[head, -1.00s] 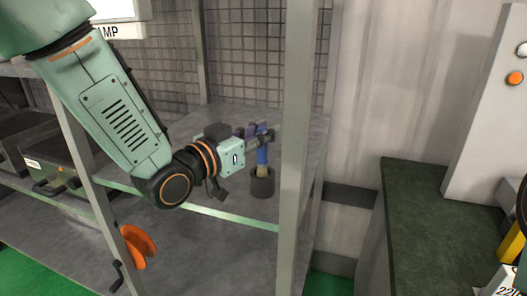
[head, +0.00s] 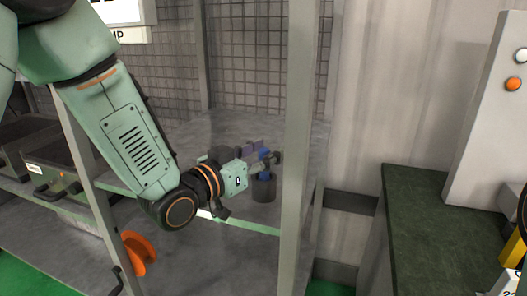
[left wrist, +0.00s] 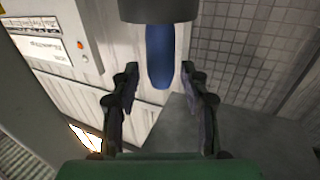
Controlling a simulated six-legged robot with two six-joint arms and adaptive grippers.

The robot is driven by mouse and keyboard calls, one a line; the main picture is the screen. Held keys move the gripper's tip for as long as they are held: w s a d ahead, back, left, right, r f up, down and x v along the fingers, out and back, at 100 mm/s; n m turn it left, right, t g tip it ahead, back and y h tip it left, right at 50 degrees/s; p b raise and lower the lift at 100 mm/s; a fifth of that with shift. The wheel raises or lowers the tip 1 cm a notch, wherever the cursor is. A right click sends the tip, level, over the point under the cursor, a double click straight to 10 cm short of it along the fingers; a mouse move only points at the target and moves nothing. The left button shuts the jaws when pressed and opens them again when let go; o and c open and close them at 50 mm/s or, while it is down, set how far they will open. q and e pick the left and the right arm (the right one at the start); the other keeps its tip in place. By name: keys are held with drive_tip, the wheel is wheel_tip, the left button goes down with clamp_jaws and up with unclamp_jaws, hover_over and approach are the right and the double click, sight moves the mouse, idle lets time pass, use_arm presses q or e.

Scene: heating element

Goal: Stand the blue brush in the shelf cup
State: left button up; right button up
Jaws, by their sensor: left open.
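The shelf cup (head: 264,189) is a dark grey cylinder standing upright on the grey shelf. The blue brush (head: 264,174) stands in it, its blue handle rising above the rim and its bristles hidden inside. My left gripper (head: 270,158) is at the handle's upper part, above the cup. In the left wrist view the handle (left wrist: 160,55) lies between the two open fingers (left wrist: 160,72), with a gap on each side. The cup (left wrist: 158,10) shows at the top edge of that view. My right gripper is not in view.
A grey shelf post (head: 297,140) rises just right of the cup. A wire mesh wall (head: 260,70) is behind the shelf. An orange object (head: 137,252) is below the shelf's front edge. A dark green worktop (head: 430,225) stands at the right.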

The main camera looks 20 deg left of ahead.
use_arm(q)
drive_tip(key=shift+w, duration=0.15)
drive_tip(key=v, duration=0.3)
drive_tip(key=shift+s+a+r, duration=0.1)
drive_tip(key=shift+s+r, duration=0.05)
drive_tip(key=shift+s, duration=0.1)
drive_tip(key=shift+p+v, duration=0.4)
drive_tip(key=shift+v, duration=0.65)
drive_tip(key=p+v, duration=0.5)
drive_tip(key=v, duration=0.1)
drive_tip(key=shift+s+p, duration=0.25)
drive_tip(key=shift+p, duration=0.05)
drive_tip(key=shift+s+a, duration=0.1)
